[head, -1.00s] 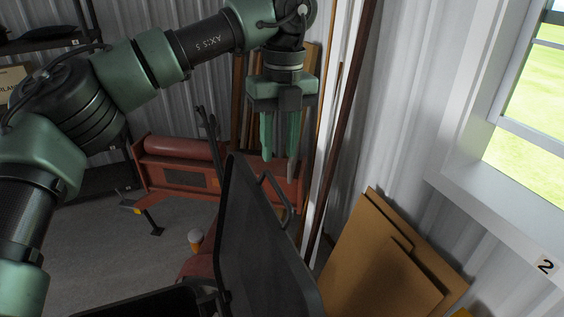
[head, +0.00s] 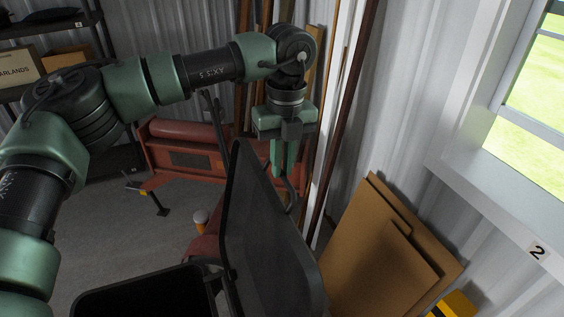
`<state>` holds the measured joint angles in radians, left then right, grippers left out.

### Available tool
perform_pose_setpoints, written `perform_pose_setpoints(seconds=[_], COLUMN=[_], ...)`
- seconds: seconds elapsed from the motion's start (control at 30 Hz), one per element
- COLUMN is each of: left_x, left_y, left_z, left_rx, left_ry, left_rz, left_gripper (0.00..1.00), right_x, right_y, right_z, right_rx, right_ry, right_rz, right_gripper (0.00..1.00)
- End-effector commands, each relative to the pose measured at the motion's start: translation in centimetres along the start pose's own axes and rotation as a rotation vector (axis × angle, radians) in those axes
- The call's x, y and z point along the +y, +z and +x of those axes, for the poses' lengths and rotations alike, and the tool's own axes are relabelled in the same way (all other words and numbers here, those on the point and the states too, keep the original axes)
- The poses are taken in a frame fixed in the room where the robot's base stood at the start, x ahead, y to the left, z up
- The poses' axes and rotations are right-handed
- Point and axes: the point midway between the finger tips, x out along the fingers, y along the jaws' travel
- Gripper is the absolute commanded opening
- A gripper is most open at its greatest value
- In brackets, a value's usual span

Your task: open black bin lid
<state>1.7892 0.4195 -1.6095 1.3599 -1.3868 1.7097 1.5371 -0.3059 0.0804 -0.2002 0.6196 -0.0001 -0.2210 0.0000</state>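The black bin lid (head: 265,240) stands raised, close to upright and tilted, at the lower middle of the head view. Its black handle (head: 293,197) shows at the lid's right edge. The black bin (head: 135,297) shows at the bottom edge, and its dark opening is uncovered on the left of the lid. My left gripper (head: 286,170) points down just beyond the lid's upper edge, close to the handle. Its fingertips are partly hidden, and I cannot tell whether they touch the handle or how far apart they are. My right gripper is out of view.
Brown cardboard sheets (head: 385,255) lean on the corrugated wall at the right, below a window (head: 530,120). A red bench-like object (head: 185,150) stands behind the bin. Dark poles and boards lean near my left gripper. Grey floor (head: 105,225) is clear at the left.

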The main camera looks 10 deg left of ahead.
Motion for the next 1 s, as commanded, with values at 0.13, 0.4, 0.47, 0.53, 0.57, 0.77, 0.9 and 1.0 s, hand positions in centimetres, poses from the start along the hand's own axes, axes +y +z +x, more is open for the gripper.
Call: perform_pose_setpoints(seconds=[0.13,0.4,0.47,0.53,0.57,0.77,0.9,1.0], left_x=[0.0,0.0,0.0,0.0,0.0,0.0,0.0,0.0], left_y=[0.1,0.1,0.1,0.1,0.1,0.2,0.2,0.2], left_z=[0.0,0.0,0.0,0.0,0.0,0.0,0.0,0.0], left_rx=[-0.001,-0.002,-0.002,-0.003,-0.003,-0.003,-0.003,-0.004], left_ry=[0.0,0.0,0.0,0.0,0.0,0.0,0.0,0.0], left_rz=[-0.002,-0.002,-0.002,-0.003,-0.003,-0.003,-0.003,-0.003], left_gripper=[0.0,0.0,0.0,0.0,0.0,0.0,0.0,0.0], right_x=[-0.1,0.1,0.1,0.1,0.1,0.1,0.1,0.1], right_y=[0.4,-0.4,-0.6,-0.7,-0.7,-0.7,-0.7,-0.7], right_z=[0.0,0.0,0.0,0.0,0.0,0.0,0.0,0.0], right_rx=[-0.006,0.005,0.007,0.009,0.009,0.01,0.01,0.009], right_ry=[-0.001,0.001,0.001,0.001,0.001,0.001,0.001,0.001], right_rz=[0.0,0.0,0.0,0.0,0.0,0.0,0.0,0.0], right_gripper=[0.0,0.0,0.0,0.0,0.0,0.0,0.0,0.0])
